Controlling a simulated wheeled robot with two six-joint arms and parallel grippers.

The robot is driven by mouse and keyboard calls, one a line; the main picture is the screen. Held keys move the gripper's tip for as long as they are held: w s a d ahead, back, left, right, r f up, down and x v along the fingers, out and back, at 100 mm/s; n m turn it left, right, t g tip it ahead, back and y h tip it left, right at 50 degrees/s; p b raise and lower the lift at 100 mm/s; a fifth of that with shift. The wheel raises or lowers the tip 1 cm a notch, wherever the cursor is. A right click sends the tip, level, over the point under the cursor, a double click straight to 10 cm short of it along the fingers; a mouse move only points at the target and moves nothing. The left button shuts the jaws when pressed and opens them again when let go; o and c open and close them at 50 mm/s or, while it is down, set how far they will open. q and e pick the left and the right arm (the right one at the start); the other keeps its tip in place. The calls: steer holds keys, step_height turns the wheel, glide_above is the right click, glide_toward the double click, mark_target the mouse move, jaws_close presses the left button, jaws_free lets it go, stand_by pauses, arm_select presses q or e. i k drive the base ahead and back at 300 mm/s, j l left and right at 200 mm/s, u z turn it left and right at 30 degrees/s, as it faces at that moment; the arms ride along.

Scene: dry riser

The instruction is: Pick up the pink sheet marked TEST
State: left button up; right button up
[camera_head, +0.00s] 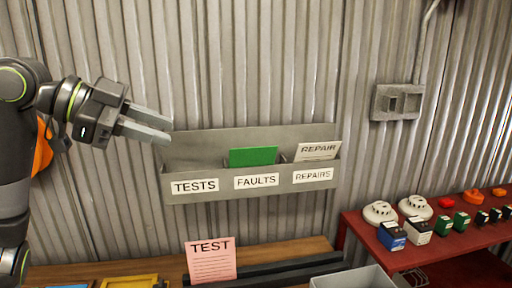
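The pink sheet marked TEST (212,262) stands nearly upright at the back of the wooden bench, in front of the wall. Its lower edge is by a dark rail. My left gripper (156,128) is up and to the left of the sheet, well apart from it. Its two fingers point right, with a gap between them and nothing held. My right gripper is not in view.
A grey wall rack (250,198) has slots labelled TESTS, FAULTS and REPAIRS. A green card (253,156) is in FAULTS and a REPAIR sheet (318,150) in REPAIRS. A grey bin (352,280) stands right of the sheet. A red shelf (420,254) holds detectors.

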mark_target(212, 261)
steer(key=k, duration=1.4)
